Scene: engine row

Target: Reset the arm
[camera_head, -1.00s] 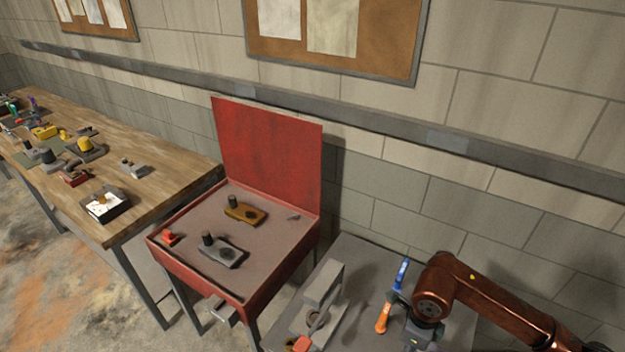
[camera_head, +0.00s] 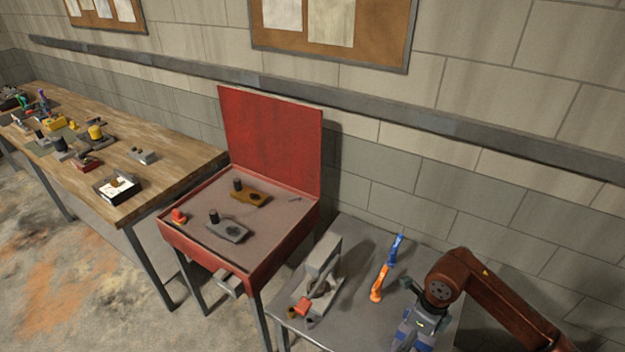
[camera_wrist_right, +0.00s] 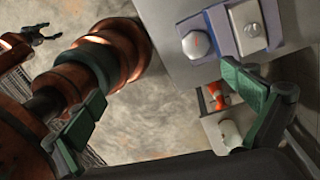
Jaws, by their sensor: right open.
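My right arm comes in from the right in the head view, bent downward over the grey table (camera_head: 350,253). Its gripper (camera_head: 425,305) is above a blue and grey item (camera_head: 413,332) at the table's right part. In the right wrist view the two green-padded fingers are wide apart, with nothing held between them (camera_wrist_right: 163,110). The blue tray-like item (camera_wrist_right: 212,32), with a round grey part and a pale block, lies beyond the right finger. A copper arm of mine with a small dark gripper (camera_wrist_right: 34,38) shows at the left; its jaws are too small to judge.
A red open-lidded case (camera_head: 255,268) holds several parts. A wooden bench (camera_head: 185,167) with parts stands left. The floor in front is open.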

